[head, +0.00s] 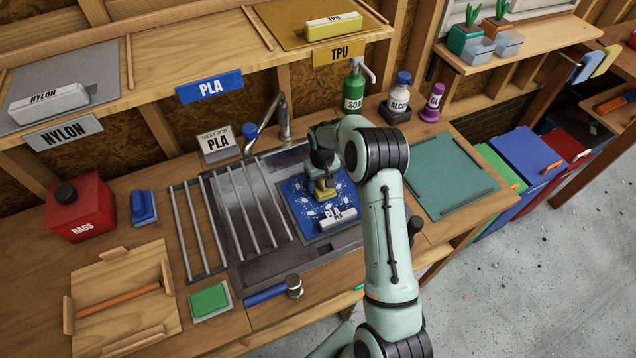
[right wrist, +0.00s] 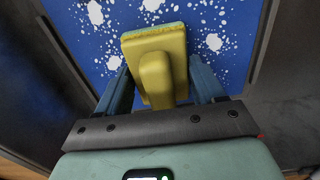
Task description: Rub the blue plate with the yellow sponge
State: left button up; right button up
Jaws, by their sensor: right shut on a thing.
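The blue plate (head: 291,194) lies in the grey sink, covered with white specks and splotches. A white block marked PLA (head: 338,219) sits at its near edge. The yellow sponge (head: 325,194) has a raised grip and a pale green edge in the right wrist view (right wrist: 153,42). My right gripper (head: 322,182) is shut on the sponge's grip, its fingers on either side (right wrist: 157,85). The sponge is over the plate's middle; whether it touches the plate is hard to tell. White specks show around it. My left gripper is not in view.
A metal rack (head: 225,215) covers the sink's left part, with a faucet (head: 284,120) behind. A green sponge (head: 210,300) and a blue-handled tool (head: 270,291) lie in front. A soap bottle (head: 354,88) stands behind. A bare green mat (head: 450,172) lies to the right.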

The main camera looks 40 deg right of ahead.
jog(key=shift+s+d+f, duration=0.1)
jog(key=shift+s+d, duration=0.15)
jog(key=shift+d, duration=0.55)
jog(key=shift+s+d+f, duration=0.1)
jog(key=shift+s+d, duration=0.15)
jog(key=shift+d, duration=0.5)
jog(key=shift+s+d+r+p, duration=0.1)
jog(key=shift+s+d+p, duration=0.15)
jog(key=shift+d, duration=0.55)
jog(key=shift+s+d+p, duration=0.15)
jog(key=shift+s+d, duration=0.05)
jog(key=shift+d, duration=0.55)
jog(key=shift+w+a+b, duration=0.2)
jog(key=shift+w+a, duration=0.05)
jog(key=shift+a, duration=0.65)
jog(key=shift+w+a+b, duration=0.2)
jog(key=shift+a, duration=0.65)
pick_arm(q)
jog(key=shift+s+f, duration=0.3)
pick_arm(e)
jog(key=shift+w+a, duration=0.3)
jog(key=shift+a, duration=0.6)
jog(key=shift+w+a, duration=0.3)
jog(key=shift+a, duration=0.55)
